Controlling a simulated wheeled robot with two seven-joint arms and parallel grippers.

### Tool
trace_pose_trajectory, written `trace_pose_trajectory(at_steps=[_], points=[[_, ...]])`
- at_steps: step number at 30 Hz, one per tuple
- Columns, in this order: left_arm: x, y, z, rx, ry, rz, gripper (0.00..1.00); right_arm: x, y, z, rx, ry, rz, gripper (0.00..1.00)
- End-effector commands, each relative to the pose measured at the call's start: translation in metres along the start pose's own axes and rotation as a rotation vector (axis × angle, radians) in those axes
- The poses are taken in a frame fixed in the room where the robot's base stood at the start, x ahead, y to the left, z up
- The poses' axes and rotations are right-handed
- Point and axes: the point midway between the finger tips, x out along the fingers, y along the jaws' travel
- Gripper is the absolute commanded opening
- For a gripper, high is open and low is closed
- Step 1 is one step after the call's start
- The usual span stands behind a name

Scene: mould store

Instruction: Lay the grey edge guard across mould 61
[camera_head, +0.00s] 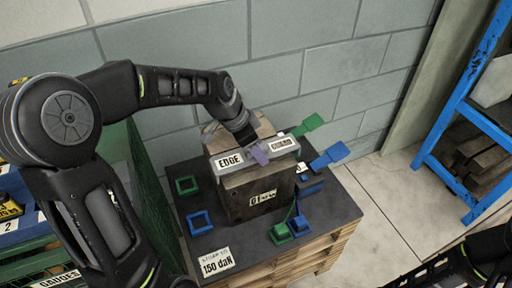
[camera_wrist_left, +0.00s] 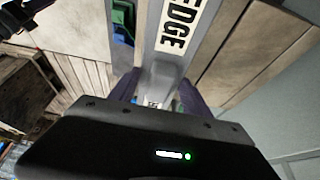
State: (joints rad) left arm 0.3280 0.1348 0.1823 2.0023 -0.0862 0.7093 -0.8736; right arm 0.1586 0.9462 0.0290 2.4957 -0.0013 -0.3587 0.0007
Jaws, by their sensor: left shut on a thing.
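The grey edge guard (camera_head: 262,154) is a long bar with white labels, one reading EDGE. It spans the upper front of a brown block-shaped mould (camera_head: 258,190), whose front label is too small to read surely. The wooden-looking top of the mould shows behind the bar. My left gripper (camera_head: 257,152) reaches down from behind and is shut on the middle of the guard. In the left wrist view the guard (camera_wrist_left: 178,28) runs away between the purple-grey fingers (camera_wrist_left: 157,92). I cannot tell whether the guard touches the mould. My right gripper is not visible.
The mould stands on a dark-topped pallet (camera_head: 213,256) labelled 150 daN. Green and blue square frames and paddle-ended pieces (camera_head: 328,155) lie around it. A block wall is behind, a blue rack (camera_head: 470,108) at right. Part of my right arm shows at lower right.

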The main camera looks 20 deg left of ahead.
Motion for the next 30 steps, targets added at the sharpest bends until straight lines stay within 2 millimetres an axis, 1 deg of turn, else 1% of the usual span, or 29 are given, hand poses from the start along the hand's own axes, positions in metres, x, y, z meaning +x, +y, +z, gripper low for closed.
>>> trace_pose_trajectory(at_steps=[19, 30], points=[[0.028, 0.0, 0.012, 0.0, 0.001, -0.001, 0.2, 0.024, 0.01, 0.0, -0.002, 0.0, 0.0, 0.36], [0.036, 0.001, 0.016, -0.001, -0.002, 0.002, 0.2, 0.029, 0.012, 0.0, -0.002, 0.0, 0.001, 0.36]])
